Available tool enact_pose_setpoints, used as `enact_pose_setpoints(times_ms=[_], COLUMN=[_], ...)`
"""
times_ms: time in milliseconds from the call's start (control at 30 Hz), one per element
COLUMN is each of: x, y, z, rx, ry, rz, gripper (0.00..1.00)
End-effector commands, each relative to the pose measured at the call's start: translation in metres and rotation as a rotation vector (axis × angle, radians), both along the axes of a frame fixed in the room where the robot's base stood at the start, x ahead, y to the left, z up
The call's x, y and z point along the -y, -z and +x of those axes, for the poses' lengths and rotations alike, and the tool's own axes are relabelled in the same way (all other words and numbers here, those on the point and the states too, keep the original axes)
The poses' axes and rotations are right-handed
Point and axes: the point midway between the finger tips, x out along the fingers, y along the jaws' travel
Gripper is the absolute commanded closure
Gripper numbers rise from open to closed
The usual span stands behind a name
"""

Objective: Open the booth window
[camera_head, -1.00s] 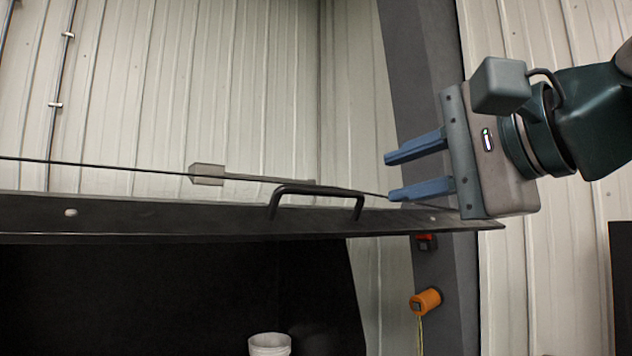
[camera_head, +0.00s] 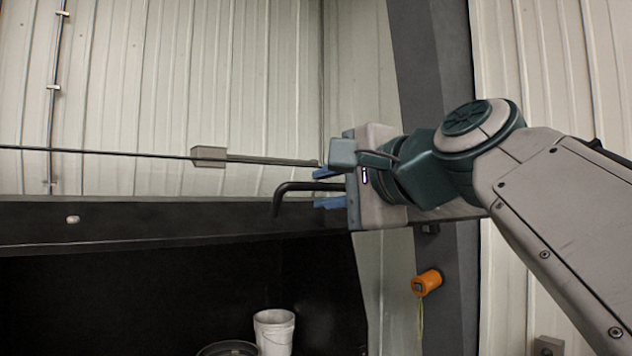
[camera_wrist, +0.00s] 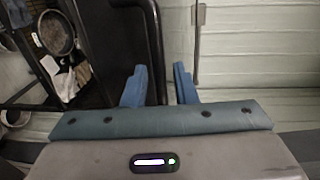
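The booth window is a black panel (camera_head: 170,222) crossing the head view, with a dark opening below it. Its black bar handle (camera_head: 292,186) stands out near the right end; its right part is hidden behind my gripper. My gripper (camera_head: 322,188) is at the handle's right part, one blue finger above the bar and one below. In the wrist view the handle (camera_wrist: 156,40) runs down into the gap between the parted fingers of my gripper (camera_wrist: 160,80), nearer the left finger. The gripper is open; I cannot tell whether a finger touches the bar.
A white bucket (camera_head: 273,332) stands inside the opening, beside a dark round rim (camera_head: 228,349). A grey post (camera_head: 440,110) with an orange fitting (camera_head: 427,282) stands right of the window. A thin rod with a grey block (camera_head: 209,155) runs above the panel.

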Motion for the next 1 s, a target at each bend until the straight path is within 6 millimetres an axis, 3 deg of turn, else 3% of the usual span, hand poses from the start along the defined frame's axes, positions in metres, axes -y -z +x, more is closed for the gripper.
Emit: enact_pose_setpoints(times_ms=[200,233,300,333,667,1000], x=[0.0,0.0,0.0,0.0,-0.001,-0.007], y=[0.0,0.0,0.0,0.0,0.01,0.061], z=[0.001,0.001,0.0,0.0,0.002,0.011], rx=[0.0,0.0,-0.001,-0.001,-0.002,-0.005], ry=[0.0,0.0,0.0,0.0,-0.001,-0.001], rz=[0.0,0.0,0.001,0.0,0.0,0.0], gripper=[0.74,0.77,0.97,1.0,1.0,1.0])
